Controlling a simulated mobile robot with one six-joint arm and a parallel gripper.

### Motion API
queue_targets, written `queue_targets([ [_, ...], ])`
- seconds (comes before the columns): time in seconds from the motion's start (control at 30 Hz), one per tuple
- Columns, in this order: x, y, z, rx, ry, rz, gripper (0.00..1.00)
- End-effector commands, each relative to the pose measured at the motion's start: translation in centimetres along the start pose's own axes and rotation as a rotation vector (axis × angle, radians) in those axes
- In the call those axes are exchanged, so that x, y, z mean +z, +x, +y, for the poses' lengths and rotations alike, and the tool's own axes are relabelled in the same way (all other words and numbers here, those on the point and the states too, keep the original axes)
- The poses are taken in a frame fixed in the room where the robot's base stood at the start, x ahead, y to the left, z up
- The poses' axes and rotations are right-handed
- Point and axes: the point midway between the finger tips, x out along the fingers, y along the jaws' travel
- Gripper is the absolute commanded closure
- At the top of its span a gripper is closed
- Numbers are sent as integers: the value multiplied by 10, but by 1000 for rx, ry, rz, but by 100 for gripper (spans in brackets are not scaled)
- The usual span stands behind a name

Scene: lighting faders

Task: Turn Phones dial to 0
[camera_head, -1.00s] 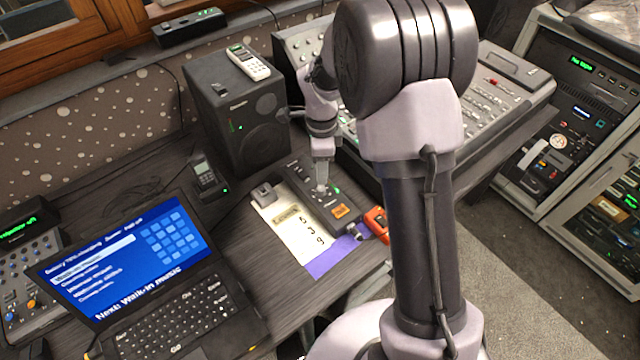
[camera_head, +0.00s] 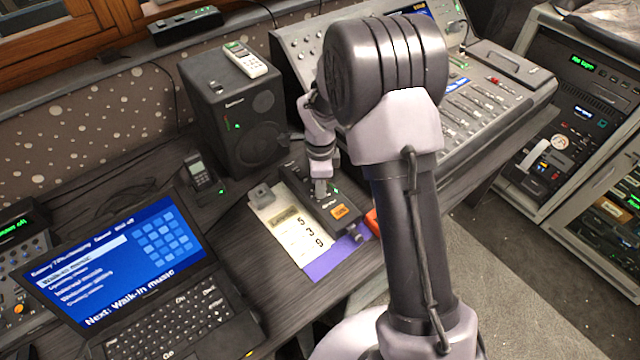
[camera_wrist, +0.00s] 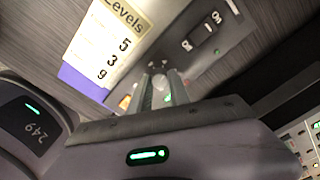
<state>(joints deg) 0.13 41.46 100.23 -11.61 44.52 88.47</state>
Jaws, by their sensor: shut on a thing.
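A small dark control box (camera_head: 343,212) lies on the desk, with an orange label and a green light. My gripper (camera_head: 320,192) points down onto the box's top. In the wrist view my gripper's two fingers (camera_wrist: 161,90) are close together, shut on a small dial between them. The fingers hide most of that dial, and I cannot read its name or its pointer's setting.
A paper headed "Levels" (camera_head: 290,222), listing 5, 3 and 9, lies left of the box. A fader console (camera_head: 480,110) is behind my arm. A red object (camera_head: 371,222) is close by.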

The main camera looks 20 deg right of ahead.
Motion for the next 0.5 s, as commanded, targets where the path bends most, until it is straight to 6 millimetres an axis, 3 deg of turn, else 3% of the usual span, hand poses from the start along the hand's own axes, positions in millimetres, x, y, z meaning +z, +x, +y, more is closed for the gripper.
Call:
queue_targets([
  [0.27, 0, -1, 0, 0, -34, 0, 100],
  [0.5, 0, -1, 0, 0, -178, -1, 100],
])
